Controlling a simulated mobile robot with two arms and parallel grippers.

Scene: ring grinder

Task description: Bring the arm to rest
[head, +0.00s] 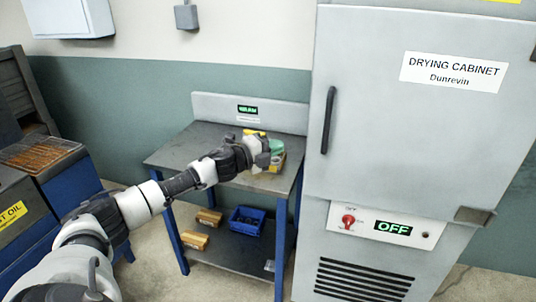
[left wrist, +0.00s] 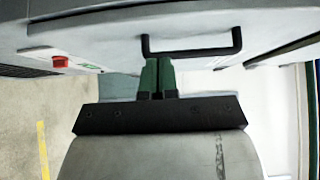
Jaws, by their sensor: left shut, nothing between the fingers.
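My left arm reaches in from the lower left in the head view. Its gripper (head: 265,158) is in front of the back right part of the workbench, left of the drying cabinet (head: 415,130). In the left wrist view the green fingers (left wrist: 157,76) are together, with nothing between them. There the cabinet's dark handle (left wrist: 190,52) shows beyond the fingertips; I cannot tell how far apart they are. My right gripper is in neither view.
A workbench (head: 178,147) with a lit panel stands left of the cabinet. Yellow and teal items (head: 278,146) show behind my gripper.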

